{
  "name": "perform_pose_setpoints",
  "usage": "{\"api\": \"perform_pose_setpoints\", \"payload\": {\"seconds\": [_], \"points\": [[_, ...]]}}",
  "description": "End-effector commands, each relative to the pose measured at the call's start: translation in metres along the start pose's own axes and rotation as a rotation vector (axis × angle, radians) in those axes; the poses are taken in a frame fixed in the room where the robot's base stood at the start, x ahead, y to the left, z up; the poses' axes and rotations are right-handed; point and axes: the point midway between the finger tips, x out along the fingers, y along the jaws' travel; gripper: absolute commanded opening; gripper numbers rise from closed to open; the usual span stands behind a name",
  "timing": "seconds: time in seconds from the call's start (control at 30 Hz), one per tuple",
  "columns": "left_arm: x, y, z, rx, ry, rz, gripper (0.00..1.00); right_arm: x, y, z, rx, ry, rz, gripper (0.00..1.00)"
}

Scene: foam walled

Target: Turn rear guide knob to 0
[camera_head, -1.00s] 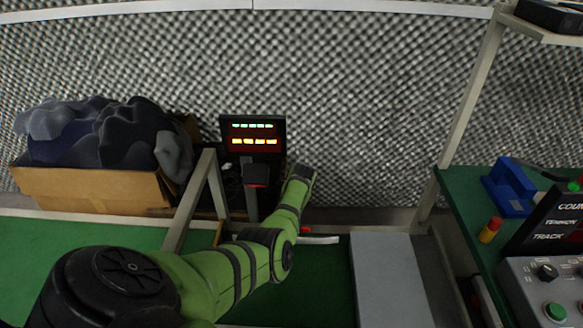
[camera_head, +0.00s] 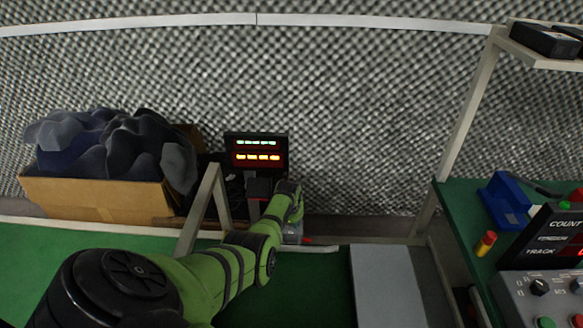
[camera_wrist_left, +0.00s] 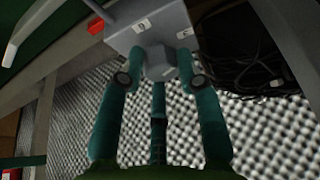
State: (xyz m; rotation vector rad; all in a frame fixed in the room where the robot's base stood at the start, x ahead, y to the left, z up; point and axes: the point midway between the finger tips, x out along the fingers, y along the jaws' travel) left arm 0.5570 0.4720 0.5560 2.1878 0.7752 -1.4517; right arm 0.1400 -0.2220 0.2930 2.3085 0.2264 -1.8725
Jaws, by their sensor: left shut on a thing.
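The rear guide knob (camera_wrist_left: 158,68) is a grey faceted knob on a light grey guide box (camera_wrist_left: 160,22) in the left wrist view. Two small white labels with dark marks sit on the box face; I cannot read them surely. My left gripper (camera_wrist_left: 160,72) has its teal fingers shut around the knob. The knob's pointer is hidden or too small to tell. In the head view, the grey box (camera_head: 292,235) shows partly beside my left wrist, in front of the dark display; the knob is hidden there. My right gripper is not in view.
A dark display (camera_head: 256,150) with green and amber lights stands behind. A cardboard box (camera_head: 95,198) of dark foam is at left. A slanted metal frame leg (camera_head: 198,210) stands close to my arm. A control panel (camera_head: 545,295) is at right. Black cables (camera_wrist_left: 245,55) lie near the knob.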

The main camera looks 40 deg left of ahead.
Motion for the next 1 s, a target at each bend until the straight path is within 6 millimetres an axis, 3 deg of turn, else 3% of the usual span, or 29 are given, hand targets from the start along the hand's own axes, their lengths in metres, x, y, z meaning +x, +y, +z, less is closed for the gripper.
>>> {"api": "perform_pose_setpoints", "payload": {"seconds": [0.03, 0.23, 0.27, 0.3, 0.73, 1.0], "points": [[-0.002, -0.006, -0.007, 0.001, 0.018, -0.008, 0.02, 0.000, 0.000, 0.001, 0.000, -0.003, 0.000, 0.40], [-0.002, -0.005, -0.008, 0.000, 0.019, -0.008, 0.02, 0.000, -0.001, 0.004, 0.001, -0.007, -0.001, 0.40], [-0.002, -0.005, -0.008, -0.001, 0.020, -0.008, 0.39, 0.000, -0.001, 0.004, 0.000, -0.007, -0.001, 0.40], [-0.002, -0.005, -0.008, -0.001, 0.020, -0.008, 0.55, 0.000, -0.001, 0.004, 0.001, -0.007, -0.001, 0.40], [-0.003, -0.002, -0.004, -0.002, 0.009, -0.003, 0.56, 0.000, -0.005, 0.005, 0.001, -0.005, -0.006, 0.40], [-0.023, -0.002, -0.004, -0.002, 0.011, -0.002, 0.56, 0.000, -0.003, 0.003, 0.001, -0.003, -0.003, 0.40]]}}
